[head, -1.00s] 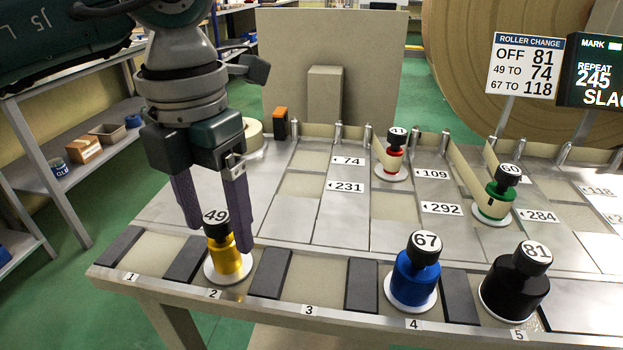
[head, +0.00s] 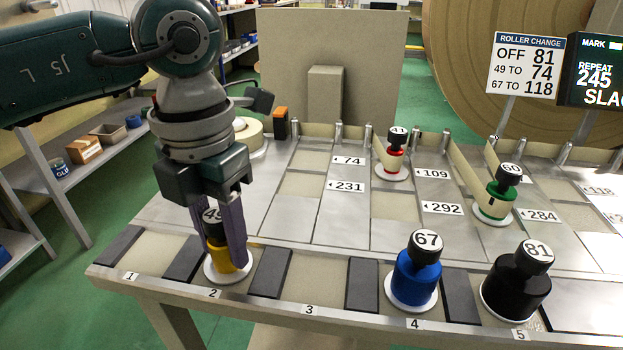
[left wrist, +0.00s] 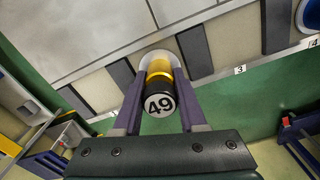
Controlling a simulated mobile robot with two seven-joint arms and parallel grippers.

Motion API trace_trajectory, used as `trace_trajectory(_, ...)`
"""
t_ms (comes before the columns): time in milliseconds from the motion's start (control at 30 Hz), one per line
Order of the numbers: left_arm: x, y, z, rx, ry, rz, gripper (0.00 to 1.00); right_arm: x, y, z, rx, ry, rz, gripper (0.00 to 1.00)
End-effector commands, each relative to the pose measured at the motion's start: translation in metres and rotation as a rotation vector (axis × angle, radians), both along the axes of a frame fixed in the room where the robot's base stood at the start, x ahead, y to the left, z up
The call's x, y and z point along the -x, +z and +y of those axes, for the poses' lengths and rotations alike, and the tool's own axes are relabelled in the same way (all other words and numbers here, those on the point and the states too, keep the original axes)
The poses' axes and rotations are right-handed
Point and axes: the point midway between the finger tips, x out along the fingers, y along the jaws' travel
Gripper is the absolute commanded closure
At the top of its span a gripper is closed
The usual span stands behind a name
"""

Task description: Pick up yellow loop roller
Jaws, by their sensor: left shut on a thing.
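The yellow loop roller (head: 222,260) has a black knob marked 49 and stands upright on a white disc in slot 2 at the front of the table. My left gripper (head: 228,250) points down with its purple fingers on either side of the roller, shut on it. The left wrist view shows the roller (left wrist: 158,77) between the two fingers, its 49 cap facing the camera. In the head view the fingers partly hide the roller. My right gripper is not in view.
Dark divider blocks (head: 270,272) flank slot 2. A blue roller (head: 416,277) marked 67 stands in slot 4, and a black roller (head: 513,290) marked 81 in slot 5. Red (head: 392,165) and green (head: 495,203) rollers stand farther back. Slot 3 is empty.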

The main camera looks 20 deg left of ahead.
Motion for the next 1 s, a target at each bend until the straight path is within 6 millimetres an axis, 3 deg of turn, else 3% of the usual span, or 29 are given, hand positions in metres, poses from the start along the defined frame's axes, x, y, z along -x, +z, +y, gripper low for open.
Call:
trace_trajectory(167,0.000,0.000,0.000,0.000,0.000,0.000,1.00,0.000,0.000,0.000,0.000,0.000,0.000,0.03)
trace_trajectory(667,-0.001,0.006,0.000,0.000,0.000,-0.002,1.00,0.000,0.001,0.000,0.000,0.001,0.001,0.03)
trace_trajectory(867,-0.001,0.033,0.000,-0.001,-0.001,-0.006,1.00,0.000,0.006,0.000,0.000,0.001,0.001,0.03)
trace_trajectory(1000,-0.002,0.071,0.000,0.000,-0.001,-0.009,1.00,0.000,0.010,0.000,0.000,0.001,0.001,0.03)
